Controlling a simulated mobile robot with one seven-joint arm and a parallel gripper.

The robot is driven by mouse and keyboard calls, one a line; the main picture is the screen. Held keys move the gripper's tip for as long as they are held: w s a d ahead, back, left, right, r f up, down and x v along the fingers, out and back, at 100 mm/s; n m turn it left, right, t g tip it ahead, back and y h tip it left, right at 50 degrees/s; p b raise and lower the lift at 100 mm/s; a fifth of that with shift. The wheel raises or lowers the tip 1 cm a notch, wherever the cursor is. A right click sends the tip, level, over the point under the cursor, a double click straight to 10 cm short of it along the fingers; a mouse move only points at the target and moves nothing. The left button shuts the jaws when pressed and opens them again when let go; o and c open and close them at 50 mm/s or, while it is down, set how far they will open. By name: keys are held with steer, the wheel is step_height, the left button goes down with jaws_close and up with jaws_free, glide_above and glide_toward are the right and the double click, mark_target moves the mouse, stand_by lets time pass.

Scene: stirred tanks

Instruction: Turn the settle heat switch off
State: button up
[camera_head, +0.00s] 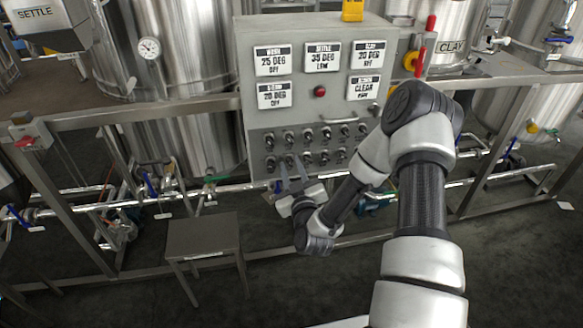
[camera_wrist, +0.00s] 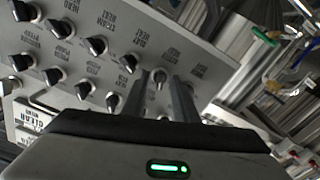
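The grey control panel (camera_head: 250,130) stands at the centre of the head view with two rows of black knob switches (camera_head: 306,147). Its settle display (camera_head: 322,57) reads 35 DEG. The switch labels are too small to read there, so I cannot tell which knob is settle heat. My gripper (camera_head: 292,174) is in front of the lower left knobs. In the wrist view my gripper (camera_wrist: 160,80) is open, its two fingers apart near the panel. A knob (camera_wrist: 160,76) shows between the fingertips. I cannot tell whether they touch it.
Neighbouring knobs (camera_wrist: 130,63) sit close to the fingers in the wrist view. A red button (camera_head: 320,91) is above the switches. A small metal table (camera_head: 203,236) stands at the lower left. Steel tanks (camera_head: 190,60) and pipes with valves surround the panel.

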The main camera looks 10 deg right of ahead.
steer(key=shift+w, duration=0.15)
jaws_close()
steer(key=shift+f+n+b, duration=0.1)
steer(key=shift+n+b, duration=0.2)
steer(key=shift+b, duration=0.1)
steer(key=n+b, duration=0.7)
steer(key=b, duration=0.1)
steer(key=shift+b, duration=0.4)
steer(key=shift+n, duration=0.3)
jaws_free()
